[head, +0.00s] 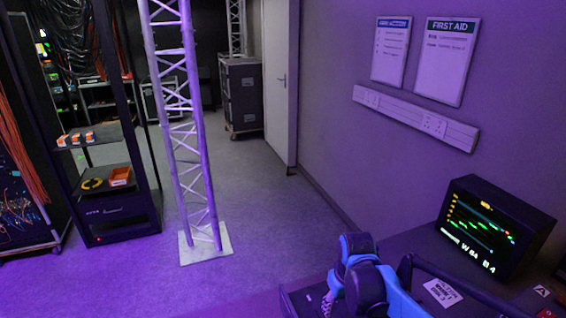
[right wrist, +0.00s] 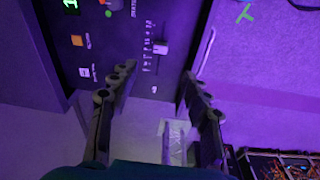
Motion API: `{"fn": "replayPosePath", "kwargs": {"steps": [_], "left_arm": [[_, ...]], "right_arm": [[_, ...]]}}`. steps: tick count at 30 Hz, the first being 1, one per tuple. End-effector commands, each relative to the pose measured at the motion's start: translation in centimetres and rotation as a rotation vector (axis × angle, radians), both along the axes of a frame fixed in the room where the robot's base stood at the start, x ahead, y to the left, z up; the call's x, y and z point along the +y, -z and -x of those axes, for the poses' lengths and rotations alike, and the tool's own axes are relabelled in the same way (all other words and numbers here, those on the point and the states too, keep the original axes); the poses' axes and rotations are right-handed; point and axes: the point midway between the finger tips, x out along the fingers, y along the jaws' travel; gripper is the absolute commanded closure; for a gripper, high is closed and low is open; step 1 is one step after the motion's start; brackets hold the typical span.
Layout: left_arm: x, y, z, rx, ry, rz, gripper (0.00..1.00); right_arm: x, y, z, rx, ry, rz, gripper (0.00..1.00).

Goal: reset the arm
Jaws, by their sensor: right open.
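My right gripper (right wrist: 157,82) shows in the right wrist view with its two dark fingers spread apart. Nothing is held between them. Beyond the fingers is a dark panel (right wrist: 115,45) with small labels and a row of small marks; the fingers appear clear of it. In the head view, blue and black parts of my right arm show at the bottom, right of centre, over the dark desk. The fingertips are hard to make out there. My left gripper is in neither view.
A lit monitor (head: 485,232) stands on the desk at the right. A silver truss (head: 185,130) rises from a pale base plate (head: 206,247). A black rack (head: 125,205) stands to its left, and a flight case (head: 241,95) behind. Open floor (head: 275,220) lies between truss and wall.

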Motion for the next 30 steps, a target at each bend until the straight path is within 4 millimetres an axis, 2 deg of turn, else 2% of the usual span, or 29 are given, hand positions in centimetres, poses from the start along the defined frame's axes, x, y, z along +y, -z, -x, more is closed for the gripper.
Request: {"fn": "replayPosePath", "kwargs": {"steps": [1, 6, 10, 15, 21, 30], "left_arm": [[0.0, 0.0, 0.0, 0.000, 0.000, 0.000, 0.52], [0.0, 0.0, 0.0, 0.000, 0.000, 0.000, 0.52], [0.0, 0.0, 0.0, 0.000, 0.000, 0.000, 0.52], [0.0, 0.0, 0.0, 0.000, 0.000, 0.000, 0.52], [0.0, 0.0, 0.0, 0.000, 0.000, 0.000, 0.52], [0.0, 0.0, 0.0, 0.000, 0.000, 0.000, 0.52]], "right_arm": [[-0.3, -1.1, 1.6, -0.039, 0.022, -0.004, 0.52], [-0.9, -3.8, 5.6, -0.180, 0.101, -0.025, 0.52], [-1.3, -4.7, 8.6, -0.285, 0.156, -0.045, 0.52], [-1.7, -4.8, 11.7, -0.404, 0.219, -0.073, 0.52], [-1.9, -4.5, 13.3, -0.479, 0.257, -0.093, 0.52], [-1.9, -4.4, 13.5, -0.490, 0.262, -0.097, 0.52]]}}
